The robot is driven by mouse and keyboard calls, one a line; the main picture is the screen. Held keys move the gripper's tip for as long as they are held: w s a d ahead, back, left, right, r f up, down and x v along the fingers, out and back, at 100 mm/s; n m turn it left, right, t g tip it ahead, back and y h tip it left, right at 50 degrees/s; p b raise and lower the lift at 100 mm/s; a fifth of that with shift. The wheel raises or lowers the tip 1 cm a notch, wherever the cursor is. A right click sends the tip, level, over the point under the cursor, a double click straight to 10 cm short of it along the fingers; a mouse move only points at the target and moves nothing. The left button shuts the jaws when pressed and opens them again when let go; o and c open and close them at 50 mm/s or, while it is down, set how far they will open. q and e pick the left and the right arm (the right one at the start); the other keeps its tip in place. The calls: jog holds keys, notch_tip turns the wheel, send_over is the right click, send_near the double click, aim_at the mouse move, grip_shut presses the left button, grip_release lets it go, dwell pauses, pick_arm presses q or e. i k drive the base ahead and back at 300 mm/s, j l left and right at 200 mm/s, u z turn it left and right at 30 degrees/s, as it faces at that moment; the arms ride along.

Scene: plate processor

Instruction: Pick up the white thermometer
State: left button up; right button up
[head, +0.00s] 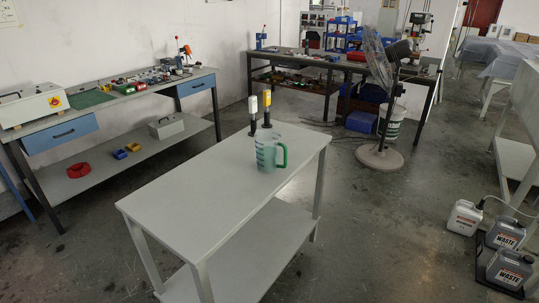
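A slim upright item with a white upper part (253,105) and a dark lower part stands near the far end of the white table (215,195). It looks like the white thermometer, but it is small in the picture. Neither of my grippers is in view.
The near part of the white table is bare. A workbench (75,122) with a white box machine (34,104) runs along the left wall. A pedestal fan (383,100) stands behind the table. Waste jugs (504,235) stand on the floor at right.

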aim_at(253, 102)
jog(key=i+l, duration=0.9)
jog(key=i+u, duration=0.05)
